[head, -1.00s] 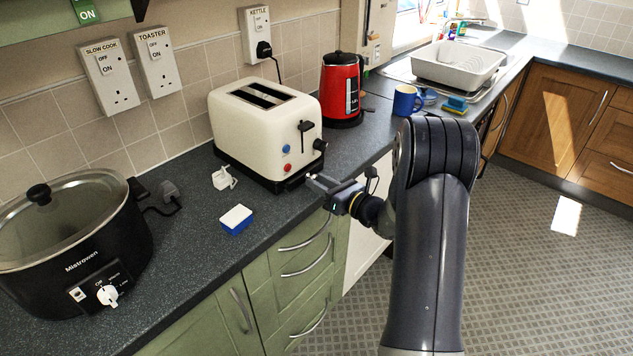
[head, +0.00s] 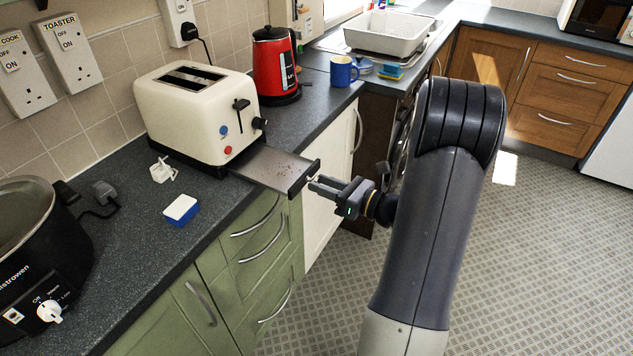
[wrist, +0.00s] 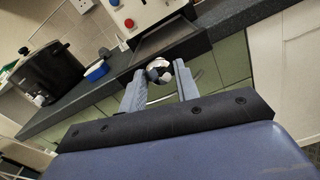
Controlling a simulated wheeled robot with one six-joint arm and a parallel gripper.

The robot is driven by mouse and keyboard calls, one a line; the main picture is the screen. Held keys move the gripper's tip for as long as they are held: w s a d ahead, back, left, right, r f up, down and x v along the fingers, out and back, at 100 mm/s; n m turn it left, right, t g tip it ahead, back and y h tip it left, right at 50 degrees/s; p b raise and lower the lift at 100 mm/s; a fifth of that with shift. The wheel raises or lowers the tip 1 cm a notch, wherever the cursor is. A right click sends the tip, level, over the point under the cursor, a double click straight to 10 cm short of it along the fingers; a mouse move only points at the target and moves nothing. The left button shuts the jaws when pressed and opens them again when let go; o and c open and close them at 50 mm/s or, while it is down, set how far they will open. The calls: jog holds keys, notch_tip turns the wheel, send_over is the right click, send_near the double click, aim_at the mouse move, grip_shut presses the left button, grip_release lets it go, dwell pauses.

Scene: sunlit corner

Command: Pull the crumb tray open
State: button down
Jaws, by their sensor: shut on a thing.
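The crumb tray (head: 275,168) is a flat grey metal tray with a dark front edge. It sticks well out of the base of the cream toaster (head: 196,112), past the worktop's front edge, with small crumbs on it. My gripper (head: 316,184) is at the tray's front. In the wrist view my gripper (wrist: 159,80) is shut on the tray's round shiny knob (wrist: 158,71), with a finger on each side. The tray (wrist: 168,42) also shows there, behind the knob. The tray's back end is hidden inside the toaster.
A white and blue sponge-like block (head: 181,209) and a small white item (head: 163,170) lie left of the tray. A black slow cooker (head: 38,265) stands at the left. The red kettle (head: 273,65) and a blue mug (head: 343,71) stand behind. Open floor lies right.

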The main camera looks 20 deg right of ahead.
jog(key=c, duration=1.3)
grip_release()
jog(key=b+v, duration=0.1)
jog(key=v, duration=0.9)
jog(key=shift+s+d, duration=0.2)
jog(key=shift+s, duration=0.1)
jog(key=p+x, duration=0.1)
jog(key=x, duration=1)
jog(key=shift+a, duration=0.1)
